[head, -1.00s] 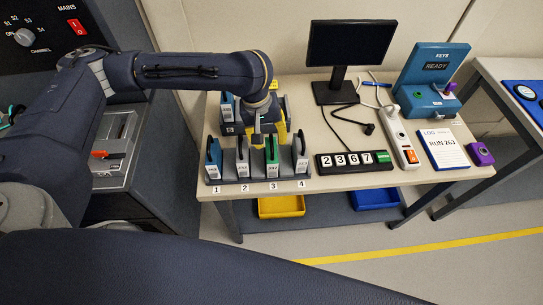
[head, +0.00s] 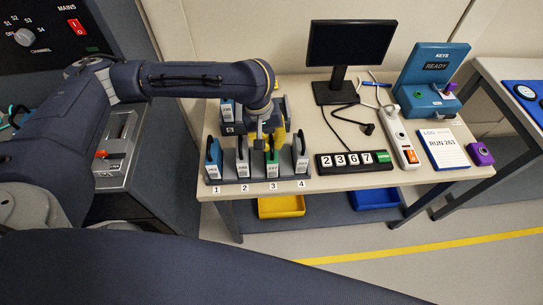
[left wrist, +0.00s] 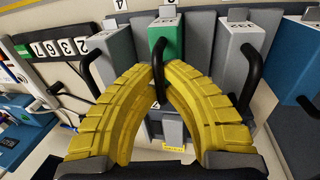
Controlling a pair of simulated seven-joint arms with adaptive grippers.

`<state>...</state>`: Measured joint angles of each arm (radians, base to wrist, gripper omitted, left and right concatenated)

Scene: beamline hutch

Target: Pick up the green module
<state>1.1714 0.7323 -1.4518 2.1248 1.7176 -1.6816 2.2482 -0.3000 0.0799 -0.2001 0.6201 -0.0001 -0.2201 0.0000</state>
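The green module (head: 272,163) stands upright in slot 3 of the grey rack (head: 228,181) on the bench. It also shows in the left wrist view (left wrist: 166,42), with a black loop handle. My left gripper (head: 270,142) is over it, pointing down. In the left wrist view my yellow fingers (left wrist: 158,72) lie on either side of the handle with a narrow gap between their tips. I cannot tell whether they press on it. My right gripper is not in view.
Grey modules (head: 242,164) (head: 300,160) stand close on both sides of the green one, and a blue module (head: 213,163) fills slot 1. A number display (head: 354,161), power strip (head: 402,140) and monitor (head: 350,44) are to the right. Yellow and blue trays sit below the bench.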

